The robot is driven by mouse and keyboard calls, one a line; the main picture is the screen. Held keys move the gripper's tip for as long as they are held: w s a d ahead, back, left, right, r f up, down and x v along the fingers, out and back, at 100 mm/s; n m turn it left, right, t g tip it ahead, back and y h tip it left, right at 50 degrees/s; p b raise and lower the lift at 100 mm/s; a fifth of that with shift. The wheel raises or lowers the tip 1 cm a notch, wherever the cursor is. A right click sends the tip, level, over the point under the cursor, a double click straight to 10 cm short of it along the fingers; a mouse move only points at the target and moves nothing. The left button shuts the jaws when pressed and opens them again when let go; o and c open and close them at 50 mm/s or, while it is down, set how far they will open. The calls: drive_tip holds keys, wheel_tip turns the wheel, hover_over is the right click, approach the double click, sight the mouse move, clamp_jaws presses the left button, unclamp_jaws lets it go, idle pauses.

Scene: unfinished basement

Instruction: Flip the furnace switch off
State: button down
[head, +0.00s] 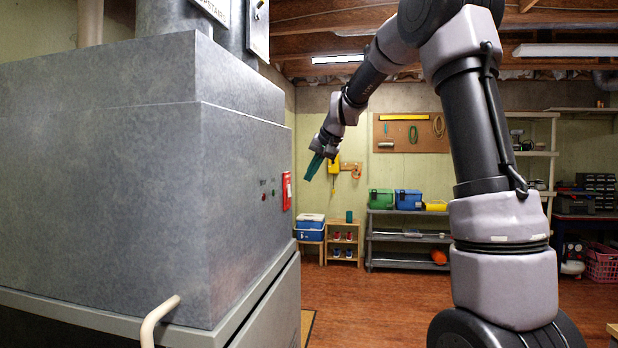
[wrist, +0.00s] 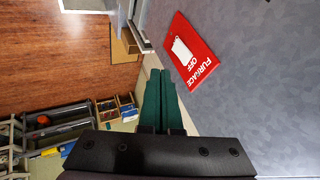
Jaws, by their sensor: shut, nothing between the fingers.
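The furnace (head: 120,180) is a large grey metal box filling the left of the head view. A red switch plate (head: 287,190) sits on its right-hand side face, seen at a steep angle. In the wrist view the plate (wrist: 204,62) reads "FURNACE" and "OFF", with a white switch (wrist: 183,51) on it. I cannot tell the switch's position. My gripper (head: 312,168) has green fingers and is shut and empty, above and to the right of the plate in the head view. In the wrist view its fingertips (wrist: 160,72) are apart from the plate.
Two small indicators (head: 268,194) sit left of the plate. A pale curved pipe (head: 158,318) stands at the furnace's lower front. A shelf (head: 407,238) with green and blue boxes, a small wooden rack (head: 343,242) and a pegboard (head: 411,132) are at the back wall. The wooden floor between is clear.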

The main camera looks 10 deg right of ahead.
drive_tip(key=s+r, duration=0.4)
drive_tip(key=r, duration=0.4)
drive_tip(key=shift+s+d, duration=0.2)
drive_tip(key=shift+d, duration=0.15)
drive_tip(key=shift+r, duration=0.1)
